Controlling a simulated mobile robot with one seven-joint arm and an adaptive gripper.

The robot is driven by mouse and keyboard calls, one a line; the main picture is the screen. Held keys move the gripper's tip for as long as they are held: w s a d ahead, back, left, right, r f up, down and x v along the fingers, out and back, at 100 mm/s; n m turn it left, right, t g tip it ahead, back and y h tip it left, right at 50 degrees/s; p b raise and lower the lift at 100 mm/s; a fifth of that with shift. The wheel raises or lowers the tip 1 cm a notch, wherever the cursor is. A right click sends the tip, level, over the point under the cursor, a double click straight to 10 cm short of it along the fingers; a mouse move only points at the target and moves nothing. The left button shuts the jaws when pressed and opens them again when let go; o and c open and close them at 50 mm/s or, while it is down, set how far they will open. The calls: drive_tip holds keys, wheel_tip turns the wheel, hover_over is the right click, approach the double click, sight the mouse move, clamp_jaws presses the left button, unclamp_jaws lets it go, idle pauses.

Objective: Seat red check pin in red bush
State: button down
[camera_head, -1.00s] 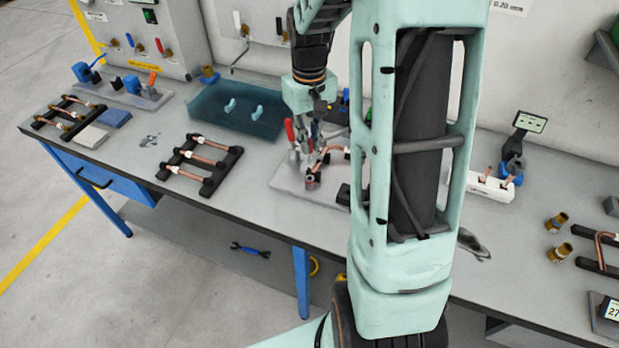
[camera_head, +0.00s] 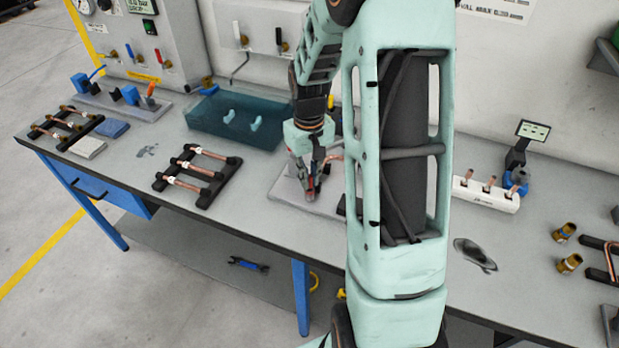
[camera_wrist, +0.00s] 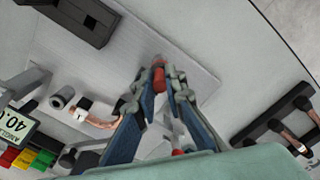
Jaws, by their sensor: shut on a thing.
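My gripper (camera_head: 312,190) is low over the front part of the light grey plate (camera_head: 285,184). In the wrist view my gripper (camera_wrist: 160,85) has its fingertips closed around a small red piece, which I take to be the red check pin (camera_wrist: 158,78). The pin also shows as a red patch between the fingers in the head view (camera_head: 311,183). A small pale brownish end (camera_wrist: 158,60) shows just past the pin; I cannot tell if it is the red bush. The fingers hide how far the pin sits in anything.
A grey hollow cylinder (camera_wrist: 61,97) and a copper tube with a white band (camera_wrist: 95,115) lie left in the wrist view. A black block (camera_wrist: 80,18) is at upper left. A rack of copper tubes (camera_head: 197,174) and a blue tray (camera_head: 235,118) stand left.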

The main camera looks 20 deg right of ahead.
drive_tip(key=shift+f, duration=0.2)
drive_tip(key=c, duration=2)
unclamp_jaws()
drive_tip(key=shift+r, duration=0.15)
wheel_tip(320, 180, up, 12)
drive_tip(key=shift+r+b, duration=0.1)
drive_tip(key=shift+b, duration=0.25)
